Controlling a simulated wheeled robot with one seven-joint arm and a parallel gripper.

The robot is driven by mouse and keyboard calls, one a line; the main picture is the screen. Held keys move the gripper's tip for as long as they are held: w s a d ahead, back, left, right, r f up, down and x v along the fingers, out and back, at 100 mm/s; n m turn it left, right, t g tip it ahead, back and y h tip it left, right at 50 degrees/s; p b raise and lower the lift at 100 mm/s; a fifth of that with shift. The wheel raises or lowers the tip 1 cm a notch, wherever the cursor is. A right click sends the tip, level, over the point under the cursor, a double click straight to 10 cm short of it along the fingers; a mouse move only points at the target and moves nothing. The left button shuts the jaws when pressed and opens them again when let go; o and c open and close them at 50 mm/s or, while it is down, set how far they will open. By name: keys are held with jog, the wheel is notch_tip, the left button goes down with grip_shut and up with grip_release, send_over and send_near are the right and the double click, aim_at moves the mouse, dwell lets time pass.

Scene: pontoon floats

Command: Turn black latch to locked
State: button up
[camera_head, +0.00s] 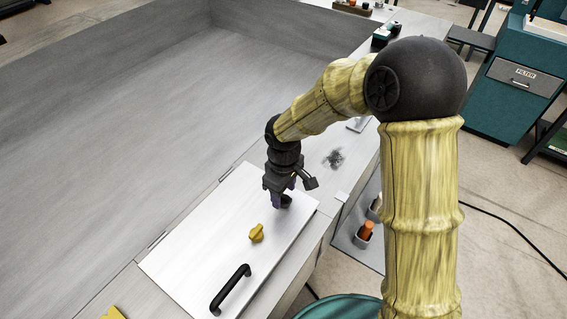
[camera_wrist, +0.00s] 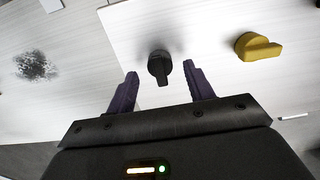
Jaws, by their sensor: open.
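The black latch (camera_wrist: 160,66) is a round knob with a short bar, mounted on a white panel (camera_head: 205,245). In the wrist view its bar points toward my gripper. In the head view the latch (camera_head: 286,201) is partly hidden by my gripper. My gripper (camera_wrist: 161,80) is open, with one purple finger on each side of the latch's bar and clear space between. It also shows in the head view (camera_head: 283,196), pointing down over the panel's far end. I cannot tell whether the fingers touch the panel.
A yellow latch (camera_head: 257,233) sits on the same panel, beside the black one. A black bar handle (camera_head: 230,290) stands at the panel's near end. A dark speckled patch (camera_head: 334,158) lies on the surface beyond. A large empty grey basin (camera_head: 150,110) is at left.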

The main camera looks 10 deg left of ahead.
aim_at(284, 196)
notch_tip(284, 196, up, 16)
jog(key=b, duration=0.2)
jog(key=shift+f+b, duration=0.15)
jog(key=shift+b, duration=0.15)
jog(key=s+d+f+m+t, duration=0.1)
jog(key=d+f+m, duration=0.3)
jog(key=d, duration=0.4)
jog(key=s+d+f+m, duration=0.4)
jog(key=d+m, duration=0.1)
jog(key=d, duration=0.4)
jog(key=s+d+f+m+t, duration=0.1)
jog(key=d+f+m, duration=0.3)
jog(key=d, duration=0.4)
jog(key=shift+s+d+m+t+b, duration=0.3)
jog(key=shift+s+b, duration=0.05)
jog(key=shift+s, duration=0.35)
jog(key=shift+f, duration=0.1)
